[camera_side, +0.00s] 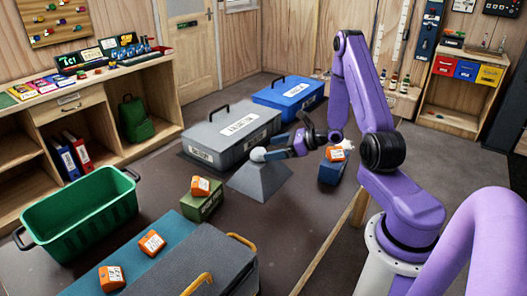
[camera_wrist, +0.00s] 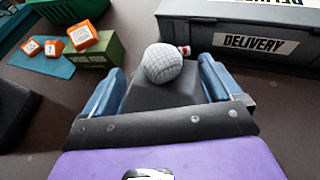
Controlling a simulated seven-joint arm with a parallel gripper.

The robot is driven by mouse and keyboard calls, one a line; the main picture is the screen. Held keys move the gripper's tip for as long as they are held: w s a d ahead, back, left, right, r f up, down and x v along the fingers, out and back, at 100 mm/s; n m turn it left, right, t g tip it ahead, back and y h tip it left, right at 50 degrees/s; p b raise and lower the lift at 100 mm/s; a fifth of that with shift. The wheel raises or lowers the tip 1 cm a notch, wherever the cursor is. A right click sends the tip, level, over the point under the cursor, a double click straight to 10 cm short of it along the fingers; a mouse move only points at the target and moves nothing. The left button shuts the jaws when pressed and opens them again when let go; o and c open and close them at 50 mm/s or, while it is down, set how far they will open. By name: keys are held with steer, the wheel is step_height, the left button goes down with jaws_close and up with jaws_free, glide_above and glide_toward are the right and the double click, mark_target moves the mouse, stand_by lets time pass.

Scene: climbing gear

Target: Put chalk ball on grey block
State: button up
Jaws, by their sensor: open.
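The chalk ball (camera_side: 258,154) is white and rests on top of the grey block (camera_side: 259,182), which has sloping sides and stands on the dark table. In the wrist view the ball (camera_wrist: 161,63) has a knitted texture and sits at the far end of the block's top (camera_wrist: 152,95). My gripper (camera_side: 277,150) is open at the ball from the right in the side view. In the wrist view its blue fingers stand on either side of the ball, with gaps to it. The ball's underside is hidden.
A grey case (camera_side: 232,140) lies behind the block and a blue case (camera_side: 288,93) farther back. A green box (camera_side: 203,205) with an orange block on it stands front left. A green crate (camera_side: 85,220) stands at far left. A blue box (camera_side: 331,174) stands to the right.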

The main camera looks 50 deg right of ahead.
steer(key=v, duration=0.6)
steer(key=s+a+r+n+g+y, duration=0.2)
steer(key=a+n+g, duration=0.1)
steer(key=a+n, duration=0.25)
steer(key=s+a+r+n+g+y, duration=0.1)
steer(key=a+n+g+y, duration=0.25)
steer(key=a, duration=0.35)
steer(key=s+a+r+n+g+y, duration=0.2)
steer(key=a+n+g, duration=0.1)
steer(key=a+n, duration=0.3)
steer(key=s+a+r+n+g+h, duration=0.1)
steer(key=s+n+h, duration=0.5)
steer(key=n, duration=0.8)
steer(key=s+a+r+n+g+h, duration=0.1)
steer(key=s+a+r+n+h, duration=0.3)
steer(key=s+n, duration=0.8)
steer(key=shift+a+r+n+g+h, duration=0.35)
steer(key=shift+a+n+h, duration=0.75)
steer(key=shift+n, duration=0.5)
steer(key=shift+d, duration=0.1)
